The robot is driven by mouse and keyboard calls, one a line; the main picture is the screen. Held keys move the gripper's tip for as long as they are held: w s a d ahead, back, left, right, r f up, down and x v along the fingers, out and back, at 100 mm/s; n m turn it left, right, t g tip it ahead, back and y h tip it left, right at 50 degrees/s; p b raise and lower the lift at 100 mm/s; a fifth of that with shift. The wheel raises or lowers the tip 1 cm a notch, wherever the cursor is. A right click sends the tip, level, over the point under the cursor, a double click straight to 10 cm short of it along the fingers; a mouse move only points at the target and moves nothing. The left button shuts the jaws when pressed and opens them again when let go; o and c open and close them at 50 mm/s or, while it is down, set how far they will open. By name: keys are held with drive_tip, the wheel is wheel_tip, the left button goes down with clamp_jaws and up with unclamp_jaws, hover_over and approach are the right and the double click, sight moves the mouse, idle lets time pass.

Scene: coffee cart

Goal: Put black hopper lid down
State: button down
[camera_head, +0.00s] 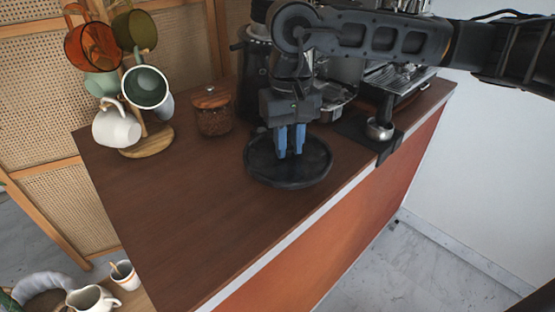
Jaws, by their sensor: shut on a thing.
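The black hopper lid (260,171) is a round, shallow dark disc with a raised rim in the head view. It is over the brown counter, near its front edge. It looks level and lies at or very near the wood; I cannot tell if it touches. My gripper (289,154) points straight down at the lid's middle. Its blue fingers are close together and shut on the lid's centre part, which they hide.
A mug tree (146,140) with several mugs and a lidded glass jar (211,112) stand to the left and behind. An espresso machine (397,80) and a tamping mat (386,143) are at right. The counter (180,210) is clear at front left.

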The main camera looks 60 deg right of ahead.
sight(278, 165)
drive_tip(key=shift+w+a+f, duration=0.7)
drive_tip(key=shift+a, duration=0.1)
wheel_tip(278, 165, down, 4)
drive_tip(key=shift+r+p, duration=0.2)
drive_tip(key=shift+p, duration=0.35)
drive_tip(key=shift+f, duration=0.1)
drive_tip(key=shift+f+b, duration=0.2)
drive_tip(key=shift+b, duration=0.15)
drive_tip(key=c, duration=0.9)
unclamp_jaws()
drive_tip(key=shift+c, duration=0.2)
drive_tip(key=shift+r, duration=0.2)
wheel_tip(278, 165, up, 12)
drive_tip(key=b, duration=0.1)
